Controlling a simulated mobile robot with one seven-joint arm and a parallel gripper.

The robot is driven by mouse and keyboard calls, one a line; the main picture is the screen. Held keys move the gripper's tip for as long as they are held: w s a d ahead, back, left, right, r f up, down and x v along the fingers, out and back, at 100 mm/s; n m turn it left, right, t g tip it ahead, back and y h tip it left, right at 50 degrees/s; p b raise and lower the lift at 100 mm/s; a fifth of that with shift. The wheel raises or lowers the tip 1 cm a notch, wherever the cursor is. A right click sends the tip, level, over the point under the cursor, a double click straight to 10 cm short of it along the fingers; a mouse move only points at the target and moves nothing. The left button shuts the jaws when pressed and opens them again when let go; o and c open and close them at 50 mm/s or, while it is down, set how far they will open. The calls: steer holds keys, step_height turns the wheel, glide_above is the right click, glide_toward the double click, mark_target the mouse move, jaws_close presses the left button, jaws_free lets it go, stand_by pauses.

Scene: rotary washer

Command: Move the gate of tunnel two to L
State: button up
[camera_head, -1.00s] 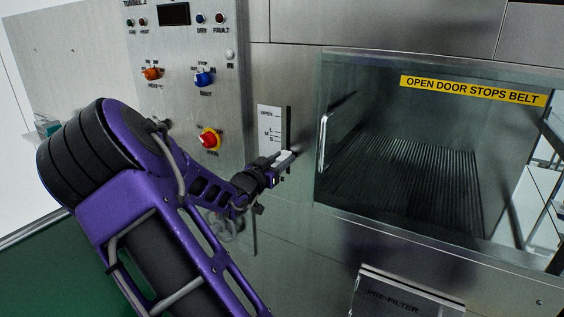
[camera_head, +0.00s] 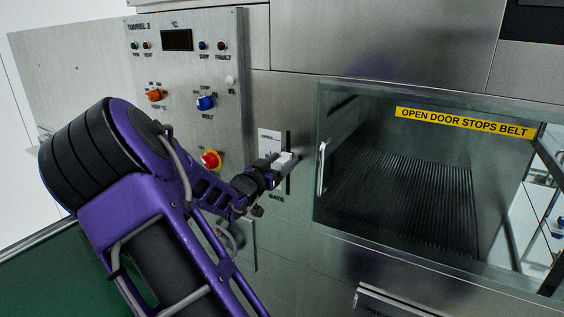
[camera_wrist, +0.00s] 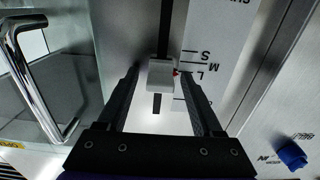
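The gate of tunnel two has a pale slider knob (camera_head: 284,161) on a dark vertical slot, left of the belt opening. My gripper (camera_head: 273,166) is at the knob. In the wrist view the fingers of my gripper (camera_wrist: 160,78) stand on both sides of the knob, with a narrow gap visible on each side. In the head view the gripper hides part of the scale.
A control panel (camera_head: 183,70) with knobs and a red-and-yellow switch (camera_head: 210,159) is at the left, close behind my arm. A metal handle (camera_head: 322,166) and the glazed belt opening (camera_head: 400,190) are to the right of the slot.

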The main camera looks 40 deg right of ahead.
steer(key=shift+a, duration=0.1)
steer(key=p+v, duration=0.1)
steer(key=v, duration=1.6)
steer(key=shift+p, duration=0.3)
steer(key=shift+a, duration=0.15)
